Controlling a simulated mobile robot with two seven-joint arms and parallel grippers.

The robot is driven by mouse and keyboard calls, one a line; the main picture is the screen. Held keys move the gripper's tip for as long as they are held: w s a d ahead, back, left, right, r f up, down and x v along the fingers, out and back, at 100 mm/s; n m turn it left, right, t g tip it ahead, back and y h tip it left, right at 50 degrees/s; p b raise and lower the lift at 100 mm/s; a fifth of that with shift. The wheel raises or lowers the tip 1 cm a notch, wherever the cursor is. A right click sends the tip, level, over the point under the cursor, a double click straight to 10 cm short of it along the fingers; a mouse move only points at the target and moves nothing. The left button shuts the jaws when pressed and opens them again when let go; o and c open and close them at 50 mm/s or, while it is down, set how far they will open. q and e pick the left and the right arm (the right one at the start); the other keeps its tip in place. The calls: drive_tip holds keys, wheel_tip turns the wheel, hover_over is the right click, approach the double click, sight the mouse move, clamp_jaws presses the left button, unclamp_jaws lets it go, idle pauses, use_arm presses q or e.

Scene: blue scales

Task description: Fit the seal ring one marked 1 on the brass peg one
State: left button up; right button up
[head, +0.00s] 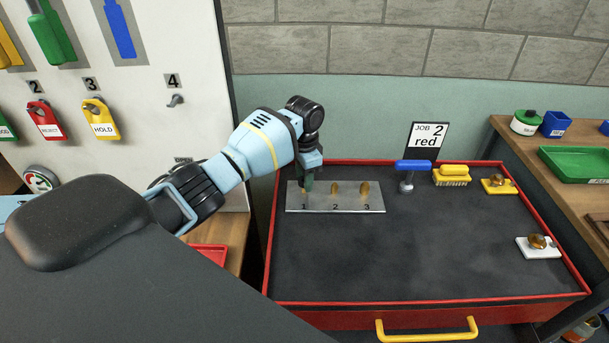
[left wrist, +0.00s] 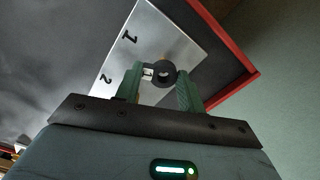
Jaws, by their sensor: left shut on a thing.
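My left gripper (head: 307,187) points down over the place marked 1 on the metal plate (head: 350,208). In the left wrist view its green fingers (left wrist: 161,85) are shut on a dark seal ring (left wrist: 158,82). The ring bears a small white tag whose mark is too small to read. Brass peg one (head: 303,194) shows only in part under the fingertips. I cannot tell whether the ring is around the peg or just above it. Brass pegs two (head: 335,190) and three (head: 364,190) stand bare on the plate. My right gripper is not in view.
The plate lies in a red-rimmed drawer (head: 430,303) with a dark floor. A blue-handled tool (head: 413,166), a yellow brush (head: 451,176), a yellow holder (head: 497,185) and a white holder (head: 538,248) stand at its right. The drawer's middle and front are clear.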

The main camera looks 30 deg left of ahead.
use_arm(q)
drive_tip(key=shift+f, duration=1.45)
idle(0.5)
drive_tip(key=o, duration=1)
drive_tip(key=shift+r, duration=3.9)
